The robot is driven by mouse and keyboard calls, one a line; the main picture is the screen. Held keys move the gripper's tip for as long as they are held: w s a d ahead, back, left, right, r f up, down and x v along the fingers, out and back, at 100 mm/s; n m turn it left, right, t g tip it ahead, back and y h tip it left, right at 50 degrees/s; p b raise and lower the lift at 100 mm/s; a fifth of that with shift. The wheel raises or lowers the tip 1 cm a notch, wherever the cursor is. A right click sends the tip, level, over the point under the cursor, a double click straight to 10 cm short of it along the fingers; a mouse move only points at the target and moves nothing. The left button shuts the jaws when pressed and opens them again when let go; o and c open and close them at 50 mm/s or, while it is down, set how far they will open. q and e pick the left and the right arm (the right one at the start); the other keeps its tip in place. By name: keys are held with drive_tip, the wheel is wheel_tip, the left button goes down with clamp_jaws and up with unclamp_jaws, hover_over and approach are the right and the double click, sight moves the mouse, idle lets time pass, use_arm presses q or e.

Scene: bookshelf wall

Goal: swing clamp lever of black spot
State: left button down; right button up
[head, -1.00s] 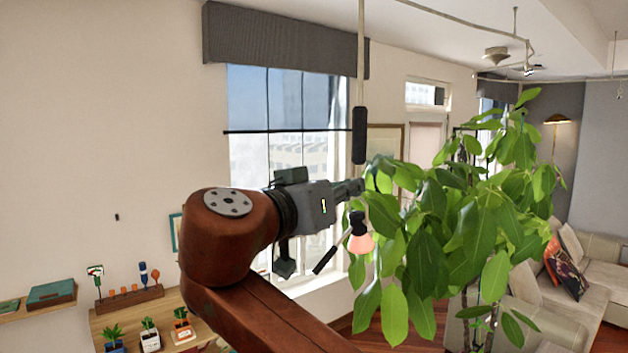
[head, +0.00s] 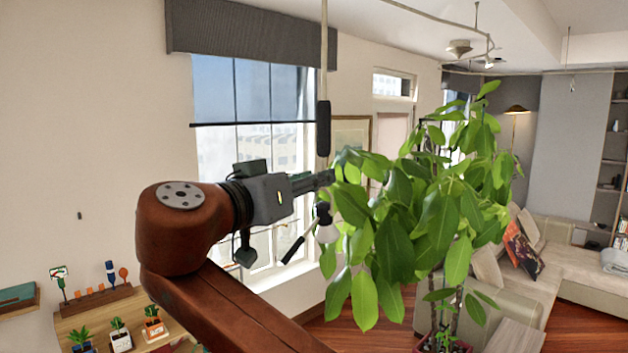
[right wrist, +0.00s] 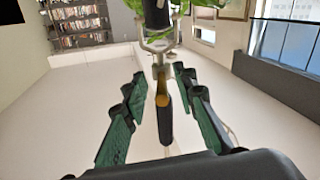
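A lamp hangs on a thin ceiling rod in the head view. It has a black cylinder (head: 323,128) on the rod and a small pale shade (head: 327,232) lower down. A slim black lever-like bar (head: 292,250) slants down-left beside the shade. My right gripper (head: 327,178) is at the rod, between cylinder and shade. The right wrist view is upside down. There my right gripper's green-padded fingers (right wrist: 157,110) are apart. A dark bar with an amber end (right wrist: 164,112) lies between them, with no clear contact. Beyond it is a silver yoke (right wrist: 158,42) with a black body (right wrist: 155,12).
A leafy plant (head: 410,215) stands close to the right of the lamp. A window (head: 250,110) is behind my arm, and a sofa (head: 560,265) is at the right. A shelf (head: 75,325) with small potted plants is at lower left.

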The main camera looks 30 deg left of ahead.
drive_tip(key=shift+a+f, duration=0.1)
drive_tip(key=shift+s, duration=0.25)
drive_tip(key=s, duration=1.1)
drive_tip(key=shift+s+a, duration=0.2)
